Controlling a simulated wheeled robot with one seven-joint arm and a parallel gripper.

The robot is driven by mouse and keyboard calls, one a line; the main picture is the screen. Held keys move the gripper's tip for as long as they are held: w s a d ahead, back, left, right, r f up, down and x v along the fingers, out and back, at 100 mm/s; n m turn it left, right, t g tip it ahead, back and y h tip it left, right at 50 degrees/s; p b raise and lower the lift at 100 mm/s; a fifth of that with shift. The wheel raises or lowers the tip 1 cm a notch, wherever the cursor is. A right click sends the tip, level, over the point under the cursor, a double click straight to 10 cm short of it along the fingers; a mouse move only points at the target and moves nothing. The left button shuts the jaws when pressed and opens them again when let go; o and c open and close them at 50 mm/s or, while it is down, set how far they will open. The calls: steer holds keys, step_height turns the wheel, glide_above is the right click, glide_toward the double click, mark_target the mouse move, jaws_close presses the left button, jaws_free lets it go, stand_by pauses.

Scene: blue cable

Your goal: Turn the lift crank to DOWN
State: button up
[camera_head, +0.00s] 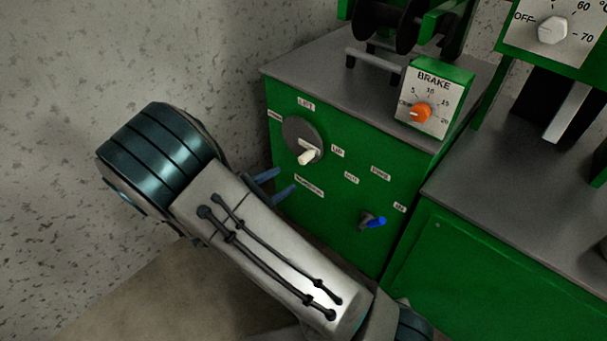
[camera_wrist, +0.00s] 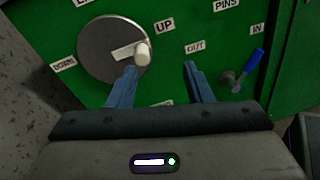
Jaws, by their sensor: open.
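The lift crank is a round grey disc (camera_head: 298,133) with a white handle (camera_head: 309,156) on the green cabinet front. In the wrist view the disc (camera_wrist: 98,42) sits at upper left, and its handle (camera_wrist: 143,54) points right, toward the UP label (camera_wrist: 164,26). The DOWN label (camera_wrist: 63,64) is on the disc's left side. My gripper (camera_head: 287,180) is open and empty, below the handle in the head view. In the wrist view my gripper (camera_wrist: 160,69) has its left fingertip just below the handle; I cannot tell whether they touch.
A blue-handled pins lever (camera_head: 373,221) is at the lower right, also right of my fingers in the wrist view (camera_wrist: 249,68). A brake box with an orange knob (camera_head: 421,113) stands on the cabinet top (camera_head: 330,68). A speckled wall (camera_head: 60,60) is at left.

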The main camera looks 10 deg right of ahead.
mark_target(301, 162)
steer(key=w+d+f+b, duration=0.1)
steer(key=w+d, duration=0.2)
steer(key=w+d+n+t+b, duration=0.1)
steer(key=w+d+b, duration=0.1)
steer(key=w, duration=0.1)
steer(key=w+d+f+n+t+b, duration=0.1)
steer(key=w+d+b, duration=0.1)
steer(key=w+d, duration=0.1)
steer(key=shift+w+d+f, duration=0.1)
steer(key=shift+d+f, duration=0.2)
steer(key=shift+d, duration=0.05)
jaws_close()
